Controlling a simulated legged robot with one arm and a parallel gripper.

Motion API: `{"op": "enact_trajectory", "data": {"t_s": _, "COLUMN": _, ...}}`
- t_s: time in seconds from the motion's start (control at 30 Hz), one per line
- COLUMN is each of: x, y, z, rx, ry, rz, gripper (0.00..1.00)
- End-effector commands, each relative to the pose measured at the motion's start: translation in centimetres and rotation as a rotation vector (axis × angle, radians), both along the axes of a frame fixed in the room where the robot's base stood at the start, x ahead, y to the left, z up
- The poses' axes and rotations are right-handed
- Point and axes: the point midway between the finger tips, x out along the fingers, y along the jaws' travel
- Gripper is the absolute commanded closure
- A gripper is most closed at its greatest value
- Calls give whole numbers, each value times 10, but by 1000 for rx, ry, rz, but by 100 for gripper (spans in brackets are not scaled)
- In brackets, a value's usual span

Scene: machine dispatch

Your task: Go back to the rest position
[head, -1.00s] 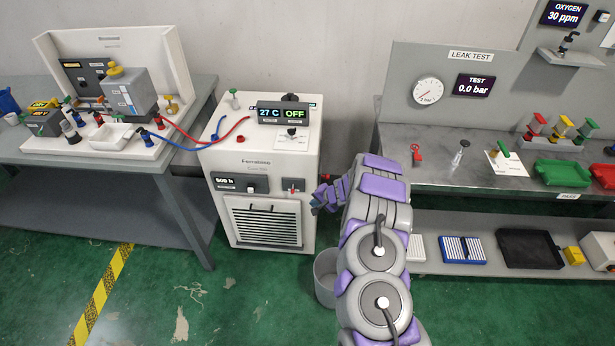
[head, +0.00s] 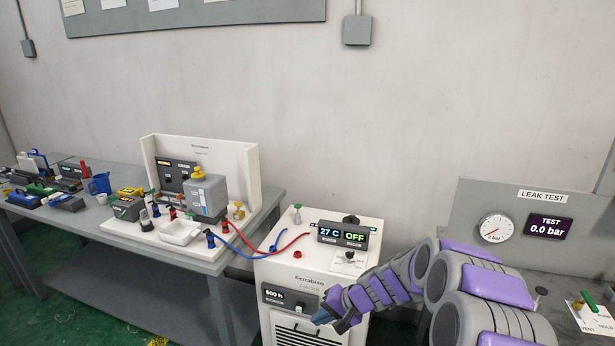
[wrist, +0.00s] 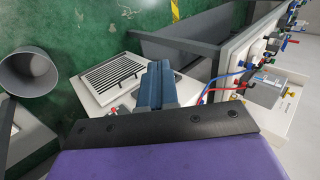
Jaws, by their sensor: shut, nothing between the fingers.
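My gripper (head: 330,316) is in front of the white Ferrabino chiller cabinet (head: 295,268), at the lower middle of the head view. In the wrist view my gripper (wrist: 155,70) shows as blue-grey fingers that are shut with nothing between them. The fingers point toward the cabinet's front with its black vent grille (wrist: 113,82). My grey and purple arm comes in from the lower right of the head view and covers part of the leak test bench.
A grey bench (head: 232,290) with a white machine and hoses stands left of the cabinet. The leak test panel (head: 590,215) is at the right. A grey bin (wrist: 28,72) stands on the green floor. Red and blue hoses (head: 283,245) run from bench to cabinet.

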Motion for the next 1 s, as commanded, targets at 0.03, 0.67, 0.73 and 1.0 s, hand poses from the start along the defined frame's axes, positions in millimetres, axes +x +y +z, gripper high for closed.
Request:
{"op": "enact_trajectory", "data": {"t_s": 0.03, "x": -15, "y": 5, "z": 16, "rx": -12, "ry": -4, "rz": 35, "gripper": 100}}
{"op": "enact_trajectory", "data": {"t_s": 0.67, "x": -237, "y": -10, "z": 106, "rx": -316, "ry": 123, "rz": 338, "gripper": 100}}
{"op": "enact_trajectory", "data": {"t_s": 0.73, "x": -261, "y": -20, "z": 110, "rx": -366, "ry": 140, "rz": 352, "gripper": 100}}
{"op": "enact_trajectory", "data": {"t_s": 1.0, "x": -352, "y": -66, "z": 117, "rx": -558, "ry": 220, "rz": 366, "gripper": 100}}
